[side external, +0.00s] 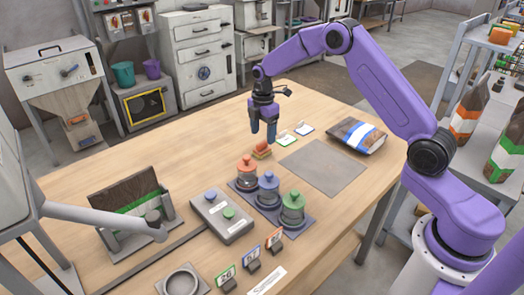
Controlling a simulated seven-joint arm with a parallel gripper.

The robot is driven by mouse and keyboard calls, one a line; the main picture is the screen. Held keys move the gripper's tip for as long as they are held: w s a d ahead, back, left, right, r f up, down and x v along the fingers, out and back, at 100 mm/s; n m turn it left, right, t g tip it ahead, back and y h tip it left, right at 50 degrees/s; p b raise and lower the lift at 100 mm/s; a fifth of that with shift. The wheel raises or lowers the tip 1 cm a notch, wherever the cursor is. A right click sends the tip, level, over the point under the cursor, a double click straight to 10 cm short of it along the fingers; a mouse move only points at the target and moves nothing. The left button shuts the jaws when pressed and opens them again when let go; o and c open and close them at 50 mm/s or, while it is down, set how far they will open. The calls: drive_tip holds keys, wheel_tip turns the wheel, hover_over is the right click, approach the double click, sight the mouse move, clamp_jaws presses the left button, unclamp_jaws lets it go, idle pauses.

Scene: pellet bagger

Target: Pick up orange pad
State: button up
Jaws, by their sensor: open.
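The orange pad (262,147) is a small orange piece on a tan base, on the wooden table behind the jars. My gripper (263,137) points down with its two dark blue fingers apart. In this view the fingertips show just above and in front of the pad's far edge. I cannot tell whether they touch it or have the pad between them.
Orange-, blue- and green-topped jars (269,188) stand on a dark tray in front. A grey button box (222,216) is at their left. Small cards (304,128), a bare grey mat (322,167) and a filled bag (357,136) are at the right.

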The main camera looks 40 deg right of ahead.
sight(262, 142)
drive_tip(key=shift+w+a+f, duration=0.1)
drive_tip(key=shift+w+f, duration=0.05)
drive_tip(key=shift+f, duration=2.4)
drive_tip(key=c, duration=1.2)
drive_tip(key=shift+c, duration=0.2)
drive_tip(key=shift+r, duration=0.15)
drive_tip(key=shift+r, duration=0.55)
drive_tip(key=s+r, duration=1.1)
drive_tip(key=s, duration=0.3)
drive_tip(key=shift+a+r, duration=0.25)
drive_tip(key=shift+r, duration=0.05)
